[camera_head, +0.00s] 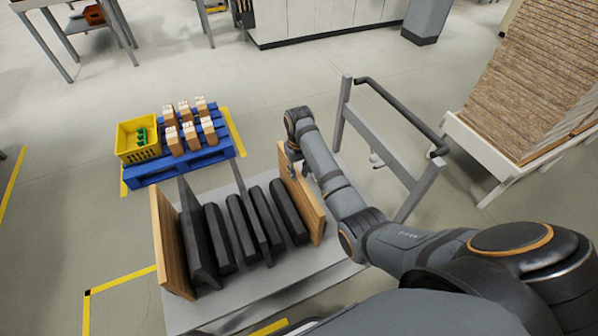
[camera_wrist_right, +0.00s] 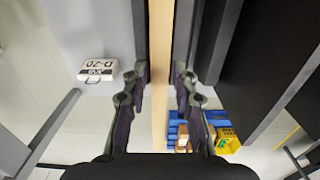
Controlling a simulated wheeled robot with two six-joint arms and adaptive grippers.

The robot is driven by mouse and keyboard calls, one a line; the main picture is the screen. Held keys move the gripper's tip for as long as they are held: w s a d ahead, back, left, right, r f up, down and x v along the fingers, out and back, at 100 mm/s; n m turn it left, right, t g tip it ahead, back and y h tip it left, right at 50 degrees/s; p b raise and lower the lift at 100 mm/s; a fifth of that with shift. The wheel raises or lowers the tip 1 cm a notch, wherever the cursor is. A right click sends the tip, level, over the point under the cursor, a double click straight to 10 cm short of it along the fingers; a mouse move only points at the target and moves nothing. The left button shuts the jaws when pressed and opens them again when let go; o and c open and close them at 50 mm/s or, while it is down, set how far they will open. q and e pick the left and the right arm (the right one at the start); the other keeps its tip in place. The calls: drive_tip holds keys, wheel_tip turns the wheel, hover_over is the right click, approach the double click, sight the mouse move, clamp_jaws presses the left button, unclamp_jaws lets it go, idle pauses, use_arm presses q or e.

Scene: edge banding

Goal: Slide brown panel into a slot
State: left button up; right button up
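A brown panel (camera_head: 303,195) stands upright at the right end of the row on a grey cart (camera_head: 262,286). A second brown panel (camera_head: 172,243) stands at the left end. Several black panels (camera_head: 243,228) stand between them, with gaps between some. My right gripper (camera_head: 293,165) is at the far upper end of the right brown panel. In the right wrist view, my right gripper (camera_wrist_right: 161,78) has its fingers on both sides of the brown panel (camera_wrist_right: 162,40), with its fingertips against the faces. My left gripper is not in view.
A blue pallet (camera_head: 186,164) with several small boxes and a yellow crate (camera_head: 137,148) lies beyond the cart. The cart's handle frame (camera_head: 385,130) rises on the right. A rack of stacked boards (camera_head: 530,85) stands at the far right.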

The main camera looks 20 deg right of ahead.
drive_tip(key=shift+o, duration=1.1)
drive_tip(key=shift+s+f, duration=0.1)
drive_tip(key=shift+f, duration=0.1)
wheel_tip(320, 180, up, 8)
drive_tip(key=shift+f, duration=0.1)
